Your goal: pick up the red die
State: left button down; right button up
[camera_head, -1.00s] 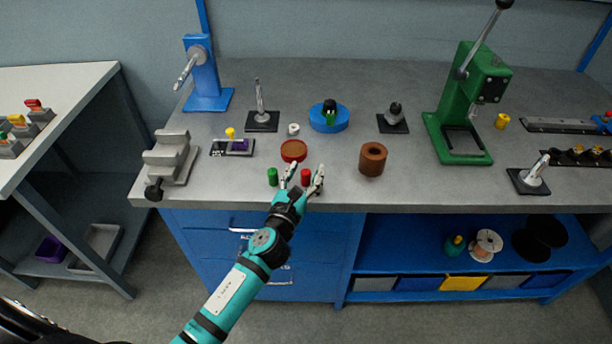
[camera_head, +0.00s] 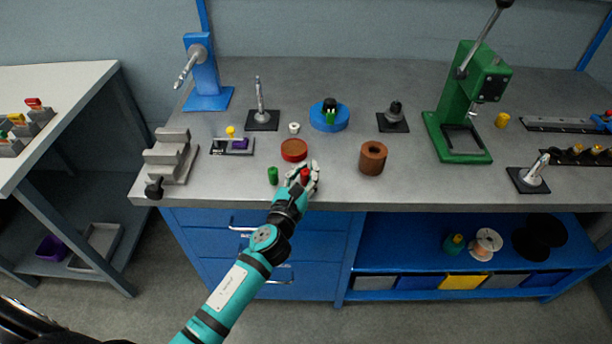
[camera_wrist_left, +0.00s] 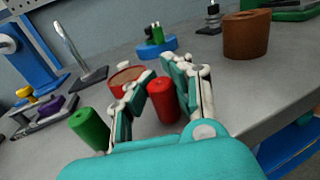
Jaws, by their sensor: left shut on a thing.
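The red die (camera_head: 305,176) is a small upright red cylinder near the front edge of the workbench. My left gripper (camera_head: 303,169) is around it, with one finger on each side, and is shut on it. In the left wrist view the red die (camera_wrist_left: 163,101) stands between the two fingers (camera_wrist_left: 158,76), its top and front face visible. It appears to be still on the bench top. My right gripper is not in view.
A green cylinder (camera_head: 273,176) stands close to the left of my gripper. A round red dish (camera_head: 294,150) lies just behind, and a brown ring-shaped block (camera_head: 373,158) stands to the right. A green press (camera_head: 458,110) stands farther right on the bench (camera_head: 330,193).

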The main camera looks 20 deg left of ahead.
aim_at(306, 170)
pick_arm(q)
jog(key=shift+r, duration=0.1)
dwell(0.3)
jog(key=shift+r+p, duration=0.4)
jog(key=shift+r, duration=0.25)
notch_tip(306, 170, up, 2)
jog(key=shift+r+p, duration=0.25)
jog(key=shift+p, duration=0.3)
jog(key=s+d+b, duration=0.1)
jog(key=s+d, duration=0.2)
jog(key=s, duration=0.4)
jog(key=s+d+r+b, duration=0.1)
jog(key=s+d, duration=0.3)
jog(key=s, duration=0.3)
jog(key=shift+d+b, duration=0.3)
jog(key=shift+b, duration=0.1)
jog(key=c, duration=2)
grip_release()
jog(key=o, duration=1.6)
